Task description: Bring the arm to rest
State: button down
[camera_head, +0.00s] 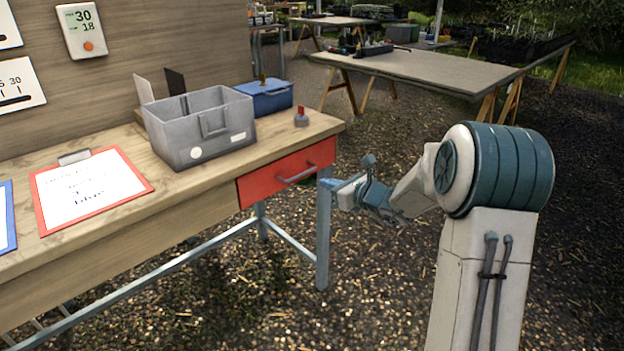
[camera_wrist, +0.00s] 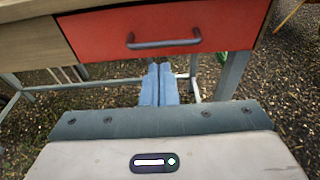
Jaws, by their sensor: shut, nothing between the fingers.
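My gripper (camera_wrist: 159,84) shows in the wrist view as two blue fingers side by side, shut with nothing between them. In the head view, my gripper (camera_head: 331,184) is at the end of my bent arm, in front of the bench's right end. In the wrist view the red drawer (camera_wrist: 185,35) with its dark handle lies ahead of and above the fingertips. The red drawer (camera_head: 262,180) looks closed in the head view. Whether the fingers touch anything is hard to tell; they look clear of the handle.
The wooden bench (camera_head: 190,180) holds a grey bin (camera_head: 185,155), a blue box (camera_head: 280,104), a small red-topped object (camera_head: 301,117) and a red clipboard (camera_head: 50,215). A metal bench leg (camera_head: 323,245) stands close by my gripper. Another table (camera_head: 430,68) stands behind. Gravel ground is open around my arm.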

jog(key=s+a+r+n+g+p, duration=0.1)
jog(key=s+r+n+g+p, duration=0.3)
jog(key=s, duration=0.4)
jog(key=s+a+r+n+g+h+p, duration=0.1)
jog(key=s+a+r+n+g+p, duration=0.1)
jog(key=s+r+n+p, duration=0.45)
jog(key=s+a+r+n+g+p, duration=0.1)
jog(key=s+r+n+g, duration=0.3)
jog(key=s, duration=0.5)
jog(key=s+d+r+n+h+p, duration=0.4)
jog(key=s+n+p, duration=0.1)
jog(key=s+n, duration=0.1)
jog(key=s+d+r+n+h+p, duration=0.4)
jog(key=s+d+n+h+p, duration=0.1)
jog(key=s+n, duration=0.2)
jog(key=shift+s+d+t, duration=0.25)
jog(key=shift+s+t, duration=0.15)
